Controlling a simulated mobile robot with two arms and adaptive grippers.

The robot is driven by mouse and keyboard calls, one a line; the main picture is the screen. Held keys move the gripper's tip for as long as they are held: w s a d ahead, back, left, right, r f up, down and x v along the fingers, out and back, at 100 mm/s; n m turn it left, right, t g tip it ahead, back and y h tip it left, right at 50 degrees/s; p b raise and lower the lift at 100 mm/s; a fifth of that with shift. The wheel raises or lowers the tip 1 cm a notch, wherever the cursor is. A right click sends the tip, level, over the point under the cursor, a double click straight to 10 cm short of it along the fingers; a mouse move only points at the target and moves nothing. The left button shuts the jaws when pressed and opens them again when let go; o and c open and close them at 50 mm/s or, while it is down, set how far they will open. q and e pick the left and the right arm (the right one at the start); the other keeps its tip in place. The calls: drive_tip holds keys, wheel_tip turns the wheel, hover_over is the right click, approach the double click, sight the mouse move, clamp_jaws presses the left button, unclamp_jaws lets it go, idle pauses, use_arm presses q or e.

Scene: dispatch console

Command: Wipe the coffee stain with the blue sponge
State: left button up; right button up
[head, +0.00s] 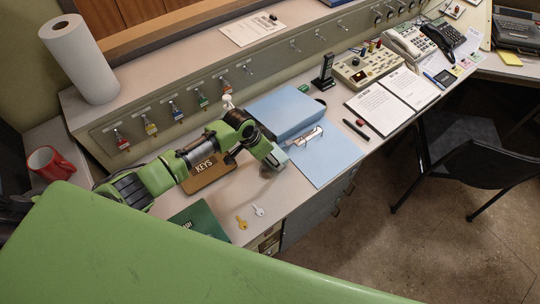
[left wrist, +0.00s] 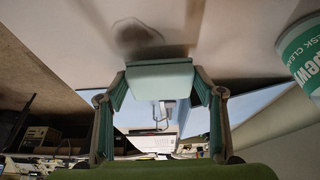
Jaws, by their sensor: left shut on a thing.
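My left gripper (head: 279,160) reaches over the desk from the left, pointing down beside the blue folder with the clipboard. In the left wrist view my gripper (left wrist: 160,88) is shut on a pale blue block, the sponge (left wrist: 160,77). The sponge is held between the two fingers, close to the desk top; I cannot tell if it touches. The coffee stain (left wrist: 136,32) shows in the left wrist view as a brownish ring mark just beyond the sponge. In the head view the stain is mostly hidden by my gripper. My right gripper is not in view.
A desk cleaner container (left wrist: 303,55) stands close by on the right in the left wrist view. A KEYS board (head: 208,172), two loose keys (head: 249,217), a blue binder (head: 284,112) and a clipboard (head: 325,152) surround my gripper. A red mug (head: 50,163) sits at left.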

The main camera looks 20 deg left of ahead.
use_arm(q)
drive_tip(key=shift+r+p, duration=0.4)
drive_tip(key=shift+r, duration=0.4)
drive_tip(key=r, duration=0.1)
drive_tip(key=p, duration=0.1)
drive_tip(key=r+p, duration=0.1)
drive_tip(key=shift+s+d+r, duration=0.25)
drive_tip(key=shift+d+r, duration=0.05)
drive_tip(key=shift+w+a+r+p, duration=0.1)
drive_tip(key=shift+w+r+p, duration=0.05)
drive_tip(key=shift+r+p, duration=1.1)
drive_tip(key=shift+p, duration=0.05)
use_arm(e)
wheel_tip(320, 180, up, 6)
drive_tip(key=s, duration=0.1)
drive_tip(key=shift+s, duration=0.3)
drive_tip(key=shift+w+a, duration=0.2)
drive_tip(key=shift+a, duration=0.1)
use_arm(q)
drive_tip(key=shift+f, duration=0.1)
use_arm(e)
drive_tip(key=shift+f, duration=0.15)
